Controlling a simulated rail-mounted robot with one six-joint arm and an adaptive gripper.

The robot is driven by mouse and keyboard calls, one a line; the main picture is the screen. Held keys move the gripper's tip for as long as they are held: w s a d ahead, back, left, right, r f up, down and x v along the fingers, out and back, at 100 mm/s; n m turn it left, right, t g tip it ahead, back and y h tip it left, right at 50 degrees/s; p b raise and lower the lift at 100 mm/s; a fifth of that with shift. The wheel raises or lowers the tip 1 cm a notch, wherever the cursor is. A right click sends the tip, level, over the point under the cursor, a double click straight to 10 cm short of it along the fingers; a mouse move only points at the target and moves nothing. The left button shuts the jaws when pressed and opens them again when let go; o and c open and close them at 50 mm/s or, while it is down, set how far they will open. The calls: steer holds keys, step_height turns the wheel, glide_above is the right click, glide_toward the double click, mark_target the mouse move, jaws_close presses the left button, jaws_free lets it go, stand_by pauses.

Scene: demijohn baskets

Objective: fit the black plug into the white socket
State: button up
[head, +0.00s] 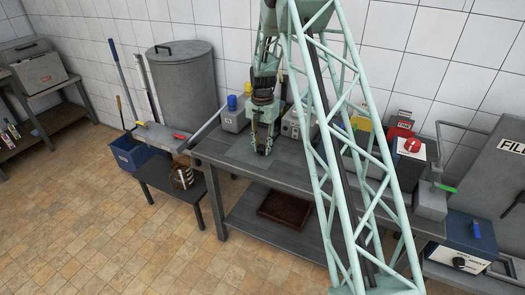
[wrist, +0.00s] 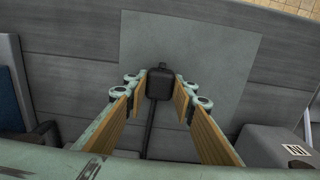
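My gripper (head: 264,150) points down over the grey workbench (head: 222,150) in the head view. In the wrist view my gripper (wrist: 161,82) has its two tan-padded fingers closed against both sides of the black plug (wrist: 160,84). The plug's dark cable runs from it toward the camera. A lighter grey rectangular mat (wrist: 185,40) lies beneath the plug. The plug's height above the mat is hard to judge. I cannot make out the white socket with certainty; a pale box (head: 293,126) stands behind the gripper, partly hidden by my arm.
A grey box with a blue knob (head: 235,120) stands left of the gripper. A box with a red knob (head: 410,155) and other boxes stand to the right. A large grey drum (head: 185,85) is behind. A dark low table (head: 165,180) adjoins the bench. The floor in front is clear.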

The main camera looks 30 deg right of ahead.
mark_target(264, 149)
steer(key=shift+c, duration=0.8)
steer(key=shift+r, duration=0.15)
steer(key=shift+r+p, duration=0.45)
steer(key=shift+r, duration=1.3)
steer(key=shift+s+d, duration=0.1)
steer(key=shift+s, duration=0.65)
steer(key=s, duration=0.4)
steer(key=s+d, duration=0.1)
steer(key=s, duration=0.4)
steer(key=s+r+p, duration=0.1)
steer(key=s, duration=0.4)
steer(key=shift+s+d+r, duration=0.1)
steer(key=shift+s+d, duration=0.1)
steer(key=shift+d, duration=0.2)
steer(key=shift+w, duration=0.1)
